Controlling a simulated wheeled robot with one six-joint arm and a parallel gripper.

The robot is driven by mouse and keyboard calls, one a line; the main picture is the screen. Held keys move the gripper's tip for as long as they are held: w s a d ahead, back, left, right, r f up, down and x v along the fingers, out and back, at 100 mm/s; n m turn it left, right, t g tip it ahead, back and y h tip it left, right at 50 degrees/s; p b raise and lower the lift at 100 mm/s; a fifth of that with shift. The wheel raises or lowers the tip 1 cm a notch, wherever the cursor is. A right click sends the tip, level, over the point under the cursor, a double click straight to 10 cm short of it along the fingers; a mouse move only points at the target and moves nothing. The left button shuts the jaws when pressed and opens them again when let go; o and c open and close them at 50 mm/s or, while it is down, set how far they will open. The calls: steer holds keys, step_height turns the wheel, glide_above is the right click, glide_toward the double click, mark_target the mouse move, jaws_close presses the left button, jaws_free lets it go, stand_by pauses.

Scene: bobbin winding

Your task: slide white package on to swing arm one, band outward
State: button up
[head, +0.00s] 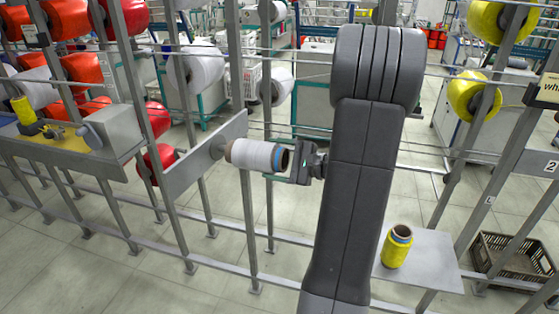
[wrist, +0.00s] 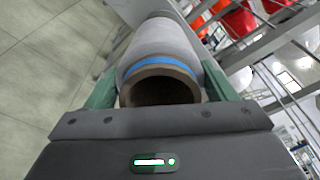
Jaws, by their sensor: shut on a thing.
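The white package (head: 252,154) is a white cylinder of yarn on a brown tube, lying roughly level. Its blue band (head: 284,159) is at the end toward my gripper, away from the grey plate (head: 190,165). My gripper (head: 288,165) is shut on the package at this banded end. In the wrist view the package (wrist: 160,47) lies between the two green fingers, with the open tube mouth facing the camera. The far end meets a short grey holder (head: 218,150) on the plate, likely the swing arm; how far it sits on is hidden.
A yellow package (head: 396,246) stands on a grey shelf (head: 430,262) at right. Several white, red and yellow packages hang on the frame behind. Grey posts (head: 249,225) and rails stand close around the package. A dark crate (head: 515,258) is on the floor at right.

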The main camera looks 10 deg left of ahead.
steer(key=shift+w+a+f+b, duration=0.1)
steer(key=shift+w+a+b, duration=0.1)
steer(key=shift+a, duration=0.65)
steer(key=shift+w+a+b, duration=0.1)
steer(key=shift+a+b, duration=0.05)
steer(key=shift+a, duration=0.65)
steer(key=shift+d+f+b, duration=0.1)
steer(key=shift+f+b, duration=0.4)
steer(key=shift+b, duration=0.05)
steer(key=shift+s, duration=0.1)
steer(key=o, duration=1.5)
steer(key=shift+c, duration=0.2)
steer(key=s+d+r+b, duration=0.1)
steer(key=s+d+b, duration=0.1)
steer(key=d, duration=1.1)
steer(key=shift+d, duration=0.3)
steer(key=shift+s+r, duration=0.1)
